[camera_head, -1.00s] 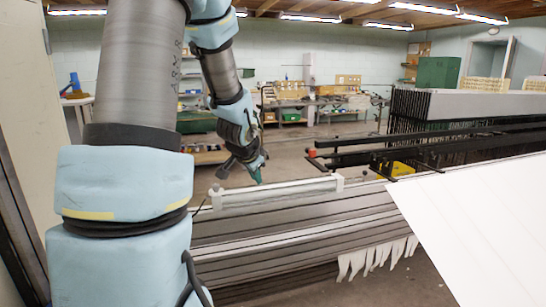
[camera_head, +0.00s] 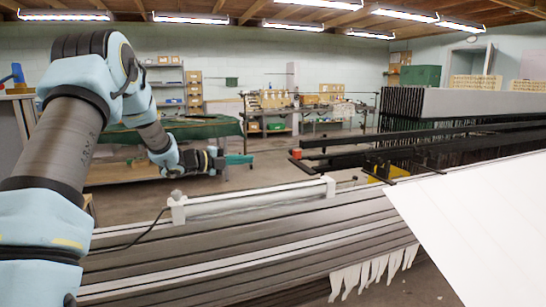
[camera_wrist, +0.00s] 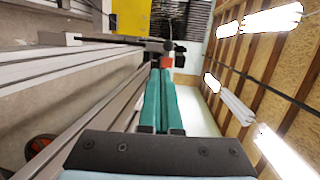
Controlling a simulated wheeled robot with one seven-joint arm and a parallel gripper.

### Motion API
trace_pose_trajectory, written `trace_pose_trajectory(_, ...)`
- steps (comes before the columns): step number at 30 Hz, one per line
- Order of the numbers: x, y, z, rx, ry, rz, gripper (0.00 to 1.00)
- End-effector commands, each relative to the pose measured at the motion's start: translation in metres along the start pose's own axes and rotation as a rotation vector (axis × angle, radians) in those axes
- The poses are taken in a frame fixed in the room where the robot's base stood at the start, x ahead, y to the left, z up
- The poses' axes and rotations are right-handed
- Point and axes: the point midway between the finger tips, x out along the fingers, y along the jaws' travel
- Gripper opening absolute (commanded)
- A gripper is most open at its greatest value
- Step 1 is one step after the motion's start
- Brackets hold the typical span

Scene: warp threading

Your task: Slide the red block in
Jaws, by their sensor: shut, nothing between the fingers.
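The red block (camera_head: 297,154) sits at the left end of a long dark rail (camera_head: 350,141) on the loom. It also shows in the wrist view (camera_wrist: 167,62), just beyond my fingertips, small and partly covered by them. My gripper (camera_head: 250,159) is level, its green fingers pointing right toward the red block with a gap between. In the wrist view the two fingers (camera_wrist: 160,72) lie together with nothing between them.
A pale bar with end posts (camera_head: 255,200) runs along the loom's striped front beam (camera_head: 260,235). A yellow part (camera_head: 372,176) stands under the rails. A large white sheet (camera_head: 480,220) slopes at right. Open floor lies behind my gripper.

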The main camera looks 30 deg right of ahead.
Motion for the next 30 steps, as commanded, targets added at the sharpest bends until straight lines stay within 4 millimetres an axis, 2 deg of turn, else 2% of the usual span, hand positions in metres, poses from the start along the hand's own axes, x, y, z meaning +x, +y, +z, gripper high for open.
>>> trace_pose_trajectory(5,0.001,0.0,0.0,-0.002,-0.002,0.0,0.0)
trace_pose_trajectory(10,0.015,-0.002,0.0,-0.003,-0.002,0.0,0.0)
trace_pose_trajectory(24,0.106,-0.005,0.0,-0.004,-0.002,0.0,0.0)
trace_pose_trajectory(30,0.13,-0.012,0.001,-0.003,-0.003,0.0,0.0)
